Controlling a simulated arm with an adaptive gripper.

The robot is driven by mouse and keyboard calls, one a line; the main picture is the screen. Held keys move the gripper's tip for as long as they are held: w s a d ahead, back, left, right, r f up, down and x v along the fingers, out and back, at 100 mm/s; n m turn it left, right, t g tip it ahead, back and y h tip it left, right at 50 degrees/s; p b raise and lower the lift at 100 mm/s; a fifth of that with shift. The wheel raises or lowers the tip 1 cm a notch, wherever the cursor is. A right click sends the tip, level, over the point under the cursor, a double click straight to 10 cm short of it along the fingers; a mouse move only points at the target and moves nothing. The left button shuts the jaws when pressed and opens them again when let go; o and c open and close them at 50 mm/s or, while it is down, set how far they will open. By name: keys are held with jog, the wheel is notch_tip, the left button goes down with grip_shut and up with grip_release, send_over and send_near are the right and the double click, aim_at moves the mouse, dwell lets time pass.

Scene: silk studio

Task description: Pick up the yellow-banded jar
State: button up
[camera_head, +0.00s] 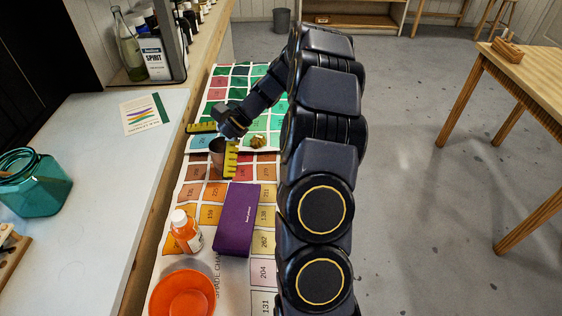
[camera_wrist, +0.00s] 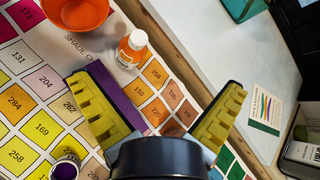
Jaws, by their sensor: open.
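I cannot clearly make out a yellow band on any jar.
A purple box (camera_head: 237,219), a white-capped orange bottle (camera_head: 186,231) and an orange bowl (camera_head: 183,294) stand on the chart. The raised pale counter (camera_head: 110,170) borders the left, with a teal jar (camera_head: 36,186).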

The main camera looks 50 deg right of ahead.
jog(key=d+f+m+t, duration=0.55)
jog(key=d+f, duration=0.25)
jog(key=d, duration=0.6)
jog(key=s+d+f+m+t+h, duration=0.1)
jog(key=s+d+f+m, duration=0.1)
jog(key=d+f, duration=0.1)
jog(key=s+d+f+m+t+h, duration=0.1)
jog(key=s+d+f+m, duration=0.2)
jog(key=d+f, duration=0.1)
jog(key=s+d+f+m+t+h, duration=0.1)
jog(key=s+d+f+m, duration=0.2)
jog(key=d, duration=0.3)
jog(key=shift+f+h, duration=0.4)
jog(key=shift+f, duration=0.1)
jog(key=shift+w+f, duration=0.1)
jog(key=shift+f, duration=0.05)
jog(key=shift+r+x, duration=0.1)
jog(key=shift+x, duration=1.7)
jog(key=shift+r+x, duration=0.15)
jog(key=shift+x, duration=1.65)
jog(key=shift+w, duration=0.1)
jog(key=c, duration=1.2)
